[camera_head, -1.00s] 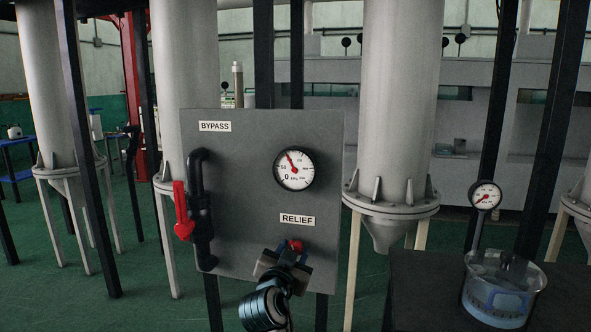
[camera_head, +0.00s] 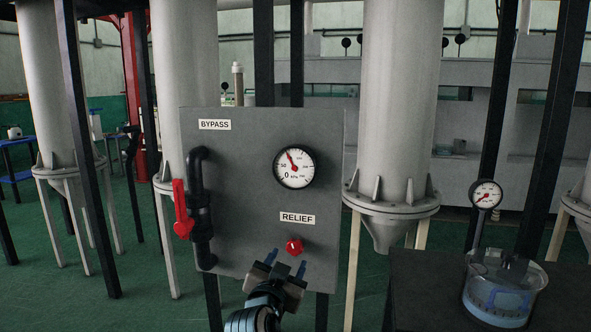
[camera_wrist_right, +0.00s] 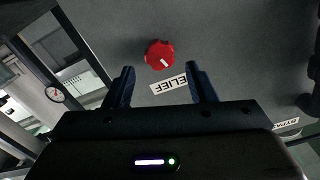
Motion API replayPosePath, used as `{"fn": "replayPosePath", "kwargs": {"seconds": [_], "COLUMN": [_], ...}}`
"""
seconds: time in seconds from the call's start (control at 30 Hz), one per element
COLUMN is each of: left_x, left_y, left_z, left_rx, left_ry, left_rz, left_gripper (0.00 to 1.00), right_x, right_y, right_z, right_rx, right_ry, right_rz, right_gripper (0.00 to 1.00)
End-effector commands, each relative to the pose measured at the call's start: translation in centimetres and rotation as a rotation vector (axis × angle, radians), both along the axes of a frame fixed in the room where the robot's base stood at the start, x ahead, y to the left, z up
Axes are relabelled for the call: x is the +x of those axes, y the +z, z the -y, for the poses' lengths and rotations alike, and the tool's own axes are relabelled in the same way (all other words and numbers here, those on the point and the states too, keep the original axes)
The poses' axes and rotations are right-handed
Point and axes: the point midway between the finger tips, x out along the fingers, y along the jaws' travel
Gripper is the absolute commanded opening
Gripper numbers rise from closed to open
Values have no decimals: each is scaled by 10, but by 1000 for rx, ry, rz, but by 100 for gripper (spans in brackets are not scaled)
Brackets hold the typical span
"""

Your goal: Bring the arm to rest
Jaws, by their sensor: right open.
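My right gripper (camera_head: 285,270) is in front of the lower part of the grey panel (camera_head: 255,180). Its fingers are apart and empty. The red relief knob (camera_head: 294,246) is on the panel just above and to the right of the fingertips, apart from them. The right wrist view shows the open fingers (camera_wrist_right: 160,85) with the red knob (camera_wrist_right: 160,55) beyond them and the RELIEF label (camera_wrist_right: 168,84) seen upside down between them. My left gripper is not in view.
The panel also carries a red bypass lever (camera_head: 182,210) on a black pipe (camera_head: 202,230) and a round gauge (camera_head: 294,167). At right a dark table (camera_head: 420,290) holds a clear vessel (camera_head: 500,295) of bluish liquid, with a second gauge (camera_head: 486,195). Grey columns stand behind.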

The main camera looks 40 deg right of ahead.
Motion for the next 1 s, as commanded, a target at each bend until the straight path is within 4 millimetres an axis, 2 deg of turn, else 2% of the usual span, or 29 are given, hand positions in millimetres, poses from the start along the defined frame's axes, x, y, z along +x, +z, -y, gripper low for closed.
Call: {"fn": "replayPosePath", "kwargs": {"seconds": [0.17,0.7,0.77,0.87,1.0], "left_x": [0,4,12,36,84], "left_y": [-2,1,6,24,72], "left_z": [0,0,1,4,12], "left_rx": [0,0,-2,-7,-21], "left_ry": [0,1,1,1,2], "left_rz": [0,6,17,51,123], "left_gripper": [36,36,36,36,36], "right_x": [-5,-6,-8,-14,-35], "right_y": [0,-4,-15,-46,-110], "right_z": [-6,-6,-6,-8,-14], "right_rx": [1,-1,0,2,9], "right_ry": [-1,4,19,69,187], "right_rz": [-1,-11,-37,-115,-282], "right_gripper": [51,51,51,51,51]}}
